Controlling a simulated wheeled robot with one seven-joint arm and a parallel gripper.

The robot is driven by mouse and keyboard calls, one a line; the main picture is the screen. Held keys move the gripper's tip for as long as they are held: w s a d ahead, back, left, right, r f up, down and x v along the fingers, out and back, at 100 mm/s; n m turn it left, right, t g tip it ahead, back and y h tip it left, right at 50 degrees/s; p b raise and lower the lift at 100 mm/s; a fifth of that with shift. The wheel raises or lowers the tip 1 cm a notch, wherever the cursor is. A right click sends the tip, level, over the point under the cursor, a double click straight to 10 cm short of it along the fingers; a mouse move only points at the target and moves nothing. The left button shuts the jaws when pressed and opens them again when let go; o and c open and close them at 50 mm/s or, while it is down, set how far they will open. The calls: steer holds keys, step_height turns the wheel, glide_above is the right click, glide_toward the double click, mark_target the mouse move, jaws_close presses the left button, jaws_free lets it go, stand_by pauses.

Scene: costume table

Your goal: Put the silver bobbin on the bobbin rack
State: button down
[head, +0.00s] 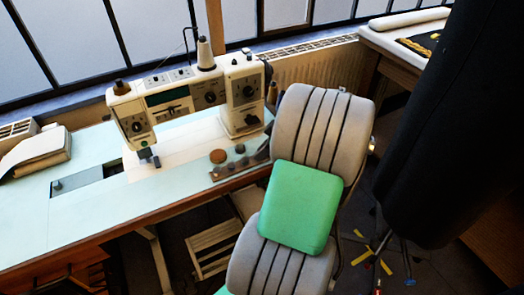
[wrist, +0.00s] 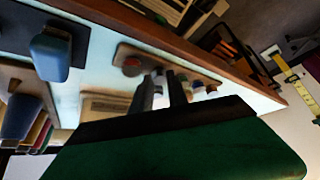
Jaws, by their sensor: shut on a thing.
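My gripper (wrist: 161,92) shows in the wrist view as two grey fingers rising from a dark green body. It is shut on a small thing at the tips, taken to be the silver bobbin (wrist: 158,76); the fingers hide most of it. The bobbin rack (wrist: 137,52) is a wooden board behind the fingertips, with a reddish round piece at its left and several small bobbins toward its right. I cannot tell whether the held bobbin touches the rack. In the head view the rack (head: 225,174) lies at the table's front edge; my arm hides its right end.
A white sewing machine (head: 185,95) stands behind the rack on the pale table (head: 100,220). A brown round piece (head: 218,156) and a small grey piece (head: 240,148) sit near the rack. A folded cloth (head: 35,150) lies left. A dark hanging form (head: 440,120) stands right.

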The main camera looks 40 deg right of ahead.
steer(key=c, duration=1.2)
jaws_free()
steer(key=shift+r, duration=0.1)
steer(key=p+v, duration=0.1)
steer(key=v, duration=0.6)
steer(key=shift+s+r, duration=0.2)
steer(key=shift+r, duration=0.05)
steer(key=shift+d, duration=0.1)
steer(key=w+a+r+m+g+h+p, duration=0.1)
steer(key=w+a+r+p, duration=0.2)
steer(key=a, duration=0.6)
steer(key=w+a+r+m+g+p, duration=0.1)
steer(key=w+a+r+p, duration=0.2)
steer(key=a, duration=0.6)
steer(key=s+a+r+m+h+p, duration=0.1)
steer(key=s+a, duration=0.2)
steer(key=a, duration=0.3)
steer(key=s+a+r+m+h+p, duration=0.1)
steer(key=s+a+r+m, duration=0.1)
steer(key=a, duration=0.4)
steer(key=shift+s+a+m+g, duration=0.25)
steer(key=shift+s+m+g, duration=0.05)
steer(key=shift+s, duration=0.4)
